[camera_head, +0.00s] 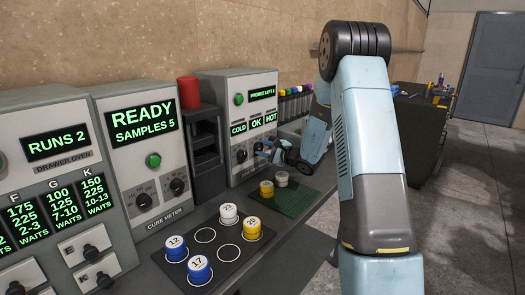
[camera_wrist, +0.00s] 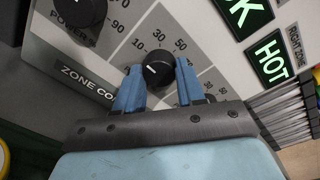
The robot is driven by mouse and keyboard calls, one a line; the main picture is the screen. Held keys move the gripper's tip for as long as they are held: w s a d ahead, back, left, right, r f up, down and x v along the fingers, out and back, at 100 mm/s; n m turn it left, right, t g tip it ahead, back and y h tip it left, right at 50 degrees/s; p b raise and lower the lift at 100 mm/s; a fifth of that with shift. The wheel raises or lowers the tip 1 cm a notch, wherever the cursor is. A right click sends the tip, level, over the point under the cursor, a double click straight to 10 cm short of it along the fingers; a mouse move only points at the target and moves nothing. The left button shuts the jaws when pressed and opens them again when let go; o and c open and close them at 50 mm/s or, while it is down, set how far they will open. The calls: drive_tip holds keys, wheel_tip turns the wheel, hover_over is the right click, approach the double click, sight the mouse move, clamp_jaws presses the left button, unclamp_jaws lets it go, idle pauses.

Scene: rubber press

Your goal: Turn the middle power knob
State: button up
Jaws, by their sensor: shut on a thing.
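The middle knob (camera_wrist: 158,71) is small, round and black with a short white mark. It sits on the grey panel between a larger knob (camera_wrist: 80,14) and another scale on the right. Its mark points to the upper left, towards the low end of its scale. My gripper (camera_wrist: 159,87) has its two blue fingers on opposite sides of the middle knob and is shut on it. In the head view my gripper (camera_head: 272,151) is at the front of the COLD/OK/HOT panel (camera_head: 236,112), and the held knob is hidden there.
A dark mat with blue, white and yellow sample pots (camera_head: 228,214) lies on the bench in front. A green mat (camera_head: 284,203) with two pots lies below my arm. The cure meter (camera_head: 145,150) and a black stand with a red top (camera_head: 189,92) are to the left.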

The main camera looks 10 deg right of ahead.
drive_tip(key=shift+s+a+f, duration=0.15)
drive_tip(key=shift+a+f, duration=0.05)
drive_tip(key=shift+f, duration=0.05)
idle(0.3)
drive_tip(key=o, duration=0.7)
drive_tip(key=shift+c, duration=0.2)
drive_tip(key=o, duration=0.4)
drive_tip(key=shift+r, duration=0.15)
drive_tip(key=shift+d, duration=0.1)
drive_tip(key=v, duration=1.3)
drive_tip(key=shift+s+d, duration=0.2)
drive_tip(key=shift+s, duration=0.05)
drive_tip(key=shift+n, duration=0.3)
